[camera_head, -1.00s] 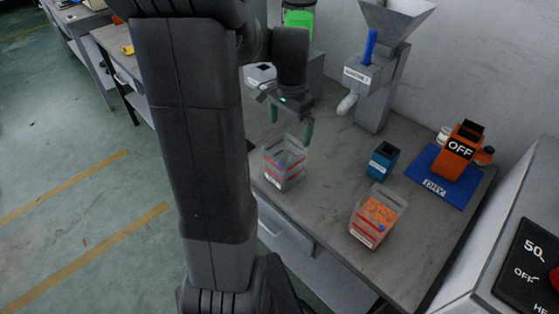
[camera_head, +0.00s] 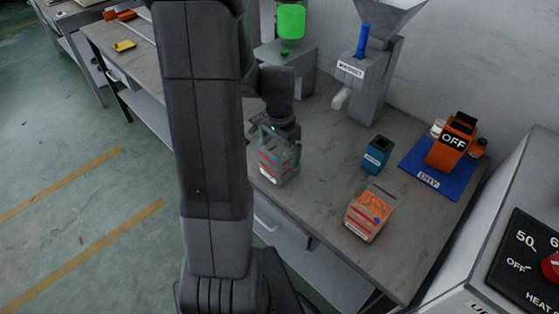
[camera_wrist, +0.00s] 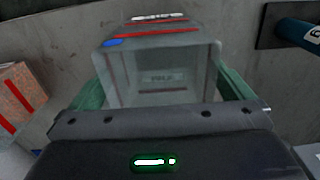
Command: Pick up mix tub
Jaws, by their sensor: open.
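A clear, empty-looking tub (camera_head: 279,165) with red lines and a blue mark stands near the table's front edge, below my gripper (camera_head: 281,132). In the wrist view the same tub (camera_wrist: 165,72) fills the middle, and its label is too blurred to read. My gripper's green fingers (camera_wrist: 165,88) are open, one on each side of the tub. A gap or contact between fingers and walls cannot be told for sure. A second clear tub (camera_head: 366,219) with red lines holds orange pellets, to the right. It also shows at the left of the wrist view (camera_wrist: 20,100).
A small blue container (camera_head: 377,155) stands right of the tub. A grey hopper machine (camera_head: 370,85) and a green-topped unit (camera_head: 291,22) stand behind. Bare table lies between the tubs.

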